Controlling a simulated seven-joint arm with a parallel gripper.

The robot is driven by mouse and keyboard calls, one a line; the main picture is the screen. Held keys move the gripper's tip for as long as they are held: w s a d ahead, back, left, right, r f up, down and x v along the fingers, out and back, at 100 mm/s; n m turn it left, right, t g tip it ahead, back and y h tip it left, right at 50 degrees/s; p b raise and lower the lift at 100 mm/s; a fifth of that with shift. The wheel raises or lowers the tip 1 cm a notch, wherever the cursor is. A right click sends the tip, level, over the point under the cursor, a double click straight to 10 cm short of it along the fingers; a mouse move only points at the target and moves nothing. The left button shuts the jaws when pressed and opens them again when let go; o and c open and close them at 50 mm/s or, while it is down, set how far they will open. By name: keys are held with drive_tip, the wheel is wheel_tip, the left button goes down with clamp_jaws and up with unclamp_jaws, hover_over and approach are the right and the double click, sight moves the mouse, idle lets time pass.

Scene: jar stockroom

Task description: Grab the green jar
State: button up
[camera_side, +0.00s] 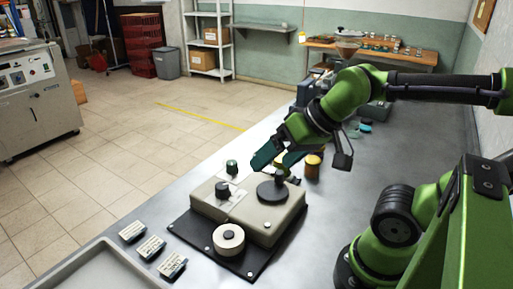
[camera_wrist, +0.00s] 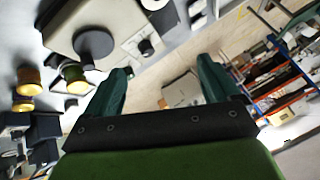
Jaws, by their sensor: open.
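A green jar with a yellow lid (camera_wrist: 75,75) stands beside the beige device in the wrist view, to the left of my left finger. In the side view its yellow part (camera_side: 280,159) shows just behind my fingers, which hide much of it. My gripper (camera_side: 270,164) is open above the far edge of the device. In the wrist view the gripper (camera_wrist: 163,67) has its two dark teal fingers wide apart, with only floor and distant furniture between them.
Amber jars stand nearby, one (camera_side: 313,166) right of my fingers. The beige device (camera_side: 252,218) carries a black disc (camera_side: 272,191) and knobs. A small dark green-topped item (camera_side: 232,166) stands left of my fingers. A grey tray (camera_side: 82,277) lies at front left.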

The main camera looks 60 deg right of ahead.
drive_tip(key=n+g+h, duration=0.2)
drive_tip(key=n+g, duration=0.5)
drive_tip(key=n, duration=0.9)
hover_over(281, 156)
wheel_tip(281, 156, down, 2)
wheel_tip(281, 156, down, 12)
drive_tip(key=shift+s+r, duration=0.1)
drive_tip(key=shift+r, duration=0.05)
wheel_tip(281, 156, down, 5)
drive_tip(key=shift+a+f, duration=0.1)
